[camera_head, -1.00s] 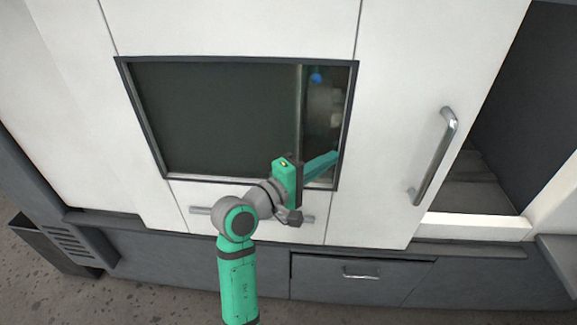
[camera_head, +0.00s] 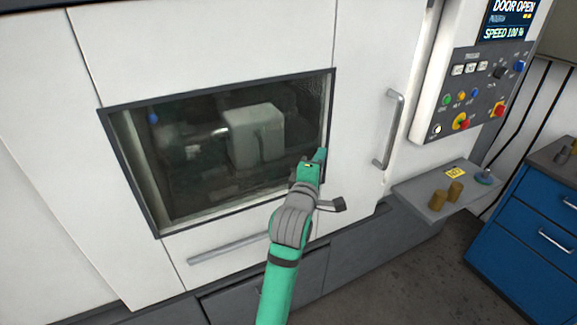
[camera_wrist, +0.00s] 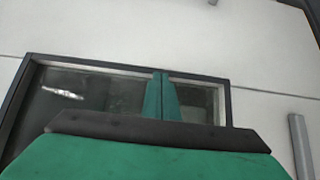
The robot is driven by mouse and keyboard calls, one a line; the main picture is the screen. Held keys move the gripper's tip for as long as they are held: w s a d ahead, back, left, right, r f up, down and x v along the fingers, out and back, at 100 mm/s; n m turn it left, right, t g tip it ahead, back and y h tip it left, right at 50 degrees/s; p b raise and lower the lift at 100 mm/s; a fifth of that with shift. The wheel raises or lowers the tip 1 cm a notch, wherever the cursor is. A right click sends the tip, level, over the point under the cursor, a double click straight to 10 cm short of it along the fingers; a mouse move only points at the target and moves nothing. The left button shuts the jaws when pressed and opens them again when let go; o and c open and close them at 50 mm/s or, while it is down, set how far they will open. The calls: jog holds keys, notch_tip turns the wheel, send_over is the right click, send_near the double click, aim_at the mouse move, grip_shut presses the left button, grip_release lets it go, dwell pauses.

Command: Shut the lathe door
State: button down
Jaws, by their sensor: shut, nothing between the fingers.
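The lathe door (camera_head: 360,70) is a white panel with a dark-framed window and an upright metal handle (camera_head: 391,130) near its right edge. No dark opening shows right of the handle, but the display (camera_head: 510,20) reads "DOOR OPEN". I cannot tell whether a thin gap is left. My gripper (camera_head: 320,158) is shut and empty, in front of the window's lower right corner and left of the handle. In the wrist view its green fingers (camera_wrist: 161,80) lie together before the window, and a grey bar (camera_wrist: 301,145), probably the handle, shows at the right.
A control panel (camera_head: 468,85) with coloured buttons is right of the door. Below it a grey shelf (camera_head: 408,192) holds two brass-coloured pieces (camera_head: 447,196). A blue drawer cabinet (camera_head: 530,232) stands at the right. A horizontal bar (camera_head: 235,248) runs below the window. Open floor (camera_head: 420,275) lies between.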

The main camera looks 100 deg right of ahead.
jog(key=s+d, duration=0.1)
jog(key=s, duration=0.2)
jog(key=s+d, duration=0.1)
jog(key=s, duration=0.1)
jog(key=s+d, duration=0.1)
jog(key=s, duration=0.2)
jog(key=shift+s+d, duration=0.1)
jog(key=shift+s, duration=0.3)
jog(key=w, duration=0.2)
jog(key=w+a, duration=0.1)
jog(key=w, duration=0.1)
jog(key=shift+w+a, duration=0.15)
send_near(336, 147)
jog(key=shift+v, duration=1.2)
